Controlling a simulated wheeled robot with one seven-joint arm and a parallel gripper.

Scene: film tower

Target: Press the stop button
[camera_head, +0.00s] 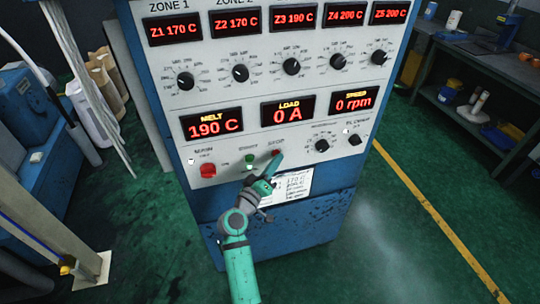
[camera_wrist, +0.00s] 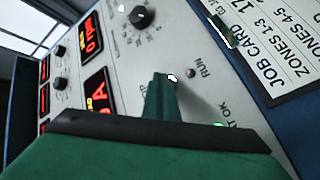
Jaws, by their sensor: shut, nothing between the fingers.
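The stop button (camera_head: 275,152) is a small red button under the STOP label on the grey control panel (camera_head: 225,95) in the head view. My gripper (camera_head: 279,157) is shut and empty, with its tips at the panel right by the stop button, partly covering it. I cannot tell whether they touch it. In the wrist view my shut green fingers (camera_wrist: 163,85) reach toward the panel face, and I cannot make out the stop button there. The green start button (camera_head: 250,160) is just left of the stop button.
A red main switch (camera_head: 208,170) sits further left. Black knobs (camera_head: 322,145) are to the right. A white job card (camera_head: 297,184) hangs below the buttons. The speed display (camera_head: 353,103) reads 0 rpm. A workbench (camera_head: 468,75) stands at right; green floor lies between.

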